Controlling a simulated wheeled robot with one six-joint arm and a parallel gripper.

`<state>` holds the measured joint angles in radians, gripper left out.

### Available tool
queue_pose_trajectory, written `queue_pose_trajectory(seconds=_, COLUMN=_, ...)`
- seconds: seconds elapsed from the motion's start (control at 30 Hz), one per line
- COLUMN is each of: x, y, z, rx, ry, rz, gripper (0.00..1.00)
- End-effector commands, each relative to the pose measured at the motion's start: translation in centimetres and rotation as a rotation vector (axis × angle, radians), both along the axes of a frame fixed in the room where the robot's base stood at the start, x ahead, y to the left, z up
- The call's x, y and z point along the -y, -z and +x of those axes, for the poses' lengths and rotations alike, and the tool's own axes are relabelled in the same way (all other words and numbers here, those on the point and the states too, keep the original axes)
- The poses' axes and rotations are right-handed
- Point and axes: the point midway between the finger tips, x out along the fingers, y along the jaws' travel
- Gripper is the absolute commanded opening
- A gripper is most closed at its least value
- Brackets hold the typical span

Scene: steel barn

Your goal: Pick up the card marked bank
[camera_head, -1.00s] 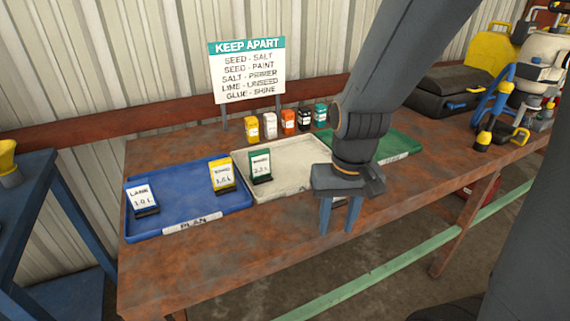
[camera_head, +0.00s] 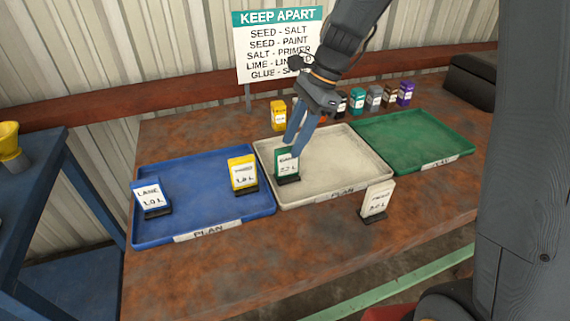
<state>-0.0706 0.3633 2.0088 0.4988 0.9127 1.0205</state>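A green-framed card (camera_head: 287,163) stands upright in a dark base near the left edge of the cream tray (camera_head: 350,162). Its top word is too small to read with certainty; it may be "bank". My gripper (camera_head: 294,142) is at the top of this card, fingers pointing down and apart, with nothing lifted. The blue card (camera_head: 151,198), reading "LANE 1.0 L", and a yellow card (camera_head: 243,175) stand in the blue tray (camera_head: 190,218). A white card (camera_head: 376,200) stands on the bench in front of the cream tray.
A green tray (camera_head: 415,135) lies empty at the right. Several small coloured containers (camera_head: 375,98) stand behind the trays, below a "KEEP APART" sign (camera_head: 262,75). A dark case (camera_head: 472,80) is at the back right. The rusty bench front (camera_head: 290,245) is clear.

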Motion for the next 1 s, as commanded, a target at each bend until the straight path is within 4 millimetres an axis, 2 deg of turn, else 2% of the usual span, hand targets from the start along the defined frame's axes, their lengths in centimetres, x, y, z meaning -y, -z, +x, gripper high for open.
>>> queue_pose_trajectory(seconds=0.37, x=-1.5, y=3.2, z=-0.5, rx=-0.01, ry=0.002, rz=-0.006, gripper=0.34)
queue_pose_trajectory(seconds=0.7, x=-3.2, y=7.0, z=-0.8, rx=-0.009, ry=0.001, rz=-0.006, gripper=0.34)
queue_pose_trajectory(seconds=1.0, x=-3.3, y=7.4, z=-0.8, rx=-0.007, ry=0.002, rz=-0.005, gripper=0.34)
